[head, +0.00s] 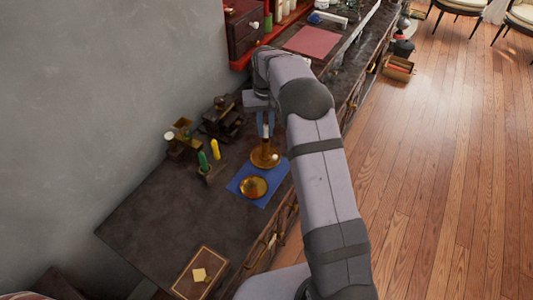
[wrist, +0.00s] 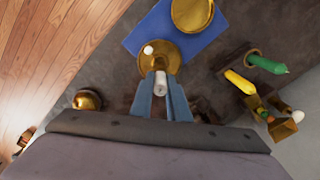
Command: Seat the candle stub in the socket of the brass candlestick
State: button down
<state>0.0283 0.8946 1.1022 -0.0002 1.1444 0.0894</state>
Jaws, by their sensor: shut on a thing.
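My gripper (head: 265,124) is shut on the white candle stub (head: 266,131), which stands roughly upright between the two blue fingers. The brass candlestick (head: 264,160) is directly below them on the blue mat (head: 239,184). In the wrist view the stub (wrist: 160,78) shows between the fingertips (wrist: 161,92), in front of the candlestick's round dish (wrist: 176,46). The fingers and stub hide the socket, so I cannot tell whether the stub's lower end is in it or above it. A small white round thing shows at the candlestick's dish edge.
A second brass piece (head: 253,187) sits on the mat, close to the candlestick. Green (head: 203,160) and yellow (head: 215,149) candles stand to the left. Dark metal pieces (head: 222,119) are behind. A framed board (head: 200,274) lies at the front; the table's left part is clear.

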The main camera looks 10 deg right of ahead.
jog(key=r, duration=0.1)
jog(key=w+r, duration=0.1)
jog(key=r, duration=0.1)
jog(key=shift+m, duration=0.8)
jog(key=shift+s+f+p, duration=0.3)
jog(key=shift+s+f, duration=0.4)
jog(key=shift+f, duration=0.9)
jog(key=shift+s+f+p, duration=0.3)
jog(key=shift+s+f, duration=0.35)
jog(key=shift+f, duration=0.95)
jog(key=shift+s+f+p, duration=0.3)
jog(key=shift+s+f, duration=0.4)
jog(key=shift+f, duration=0.9)
jog(key=c, duration=1.7)
grip_release()
jog(key=shift+w+r+b, duration=0.25)
jog(key=shift+r+b, duration=0.1)
jog(key=shift+r, duration=0.15)
jog(key=r, duration=0.3)
jog(key=r+b, duration=0.1)
jog(key=r, duration=0.2)
jog(key=w+r, duration=0.1)
jog(key=r, duration=0.2)
jog(key=shift+w+r, duration=0.1)
jog(key=shift+o, duration=0.6)
jog(key=shift+r, duration=0.7)
